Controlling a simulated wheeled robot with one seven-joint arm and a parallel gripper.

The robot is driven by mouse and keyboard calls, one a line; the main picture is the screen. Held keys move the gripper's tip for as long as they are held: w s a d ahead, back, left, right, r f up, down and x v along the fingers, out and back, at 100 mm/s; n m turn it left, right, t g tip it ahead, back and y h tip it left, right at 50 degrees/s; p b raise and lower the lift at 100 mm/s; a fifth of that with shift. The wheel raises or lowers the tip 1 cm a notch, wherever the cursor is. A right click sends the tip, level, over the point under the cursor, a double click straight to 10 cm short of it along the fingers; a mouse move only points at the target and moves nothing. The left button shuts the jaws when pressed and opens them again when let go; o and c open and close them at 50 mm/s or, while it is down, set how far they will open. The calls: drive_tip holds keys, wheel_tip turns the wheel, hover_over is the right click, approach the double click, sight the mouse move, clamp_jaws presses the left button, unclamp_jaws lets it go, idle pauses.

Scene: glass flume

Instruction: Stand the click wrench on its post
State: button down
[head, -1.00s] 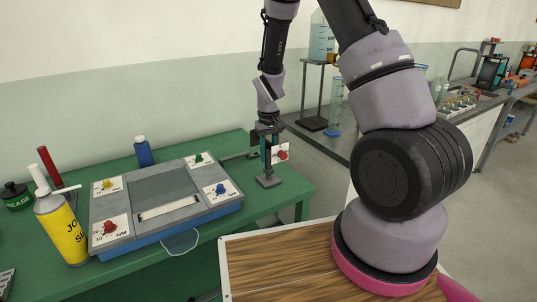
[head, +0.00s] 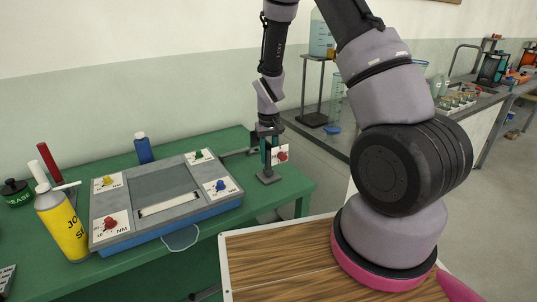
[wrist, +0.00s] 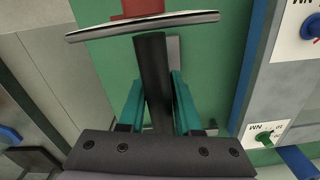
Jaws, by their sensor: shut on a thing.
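My gripper (head: 268,152) points down over the far right part of the green bench. In the wrist view its two teal fingers (wrist: 157,105) are closed on the black bar of the click wrench (wrist: 153,75). A white card with a red knob (head: 281,154) stands at the gripper, on the side facing the head camera. In the wrist view the red part (wrist: 143,8) shows beyond a pale curved edge. The post's grey base (head: 268,178) is below the fingers; it partly shows behind the bar (wrist: 174,55). The post's top and any contact with the wrench are hidden.
A grey and blue console (head: 165,190) with coloured knobs lies left of my gripper. A dark bar (head: 238,152) is close to the gripper's left. A blue bottle (head: 143,148) and yellow bottle (head: 62,228) stand farther left. The bench edge is just right.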

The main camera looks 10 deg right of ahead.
drive_tip(key=shift+f, duration=0.15)
drive_tip(key=c, duration=0.5)
unclamp_jaws()
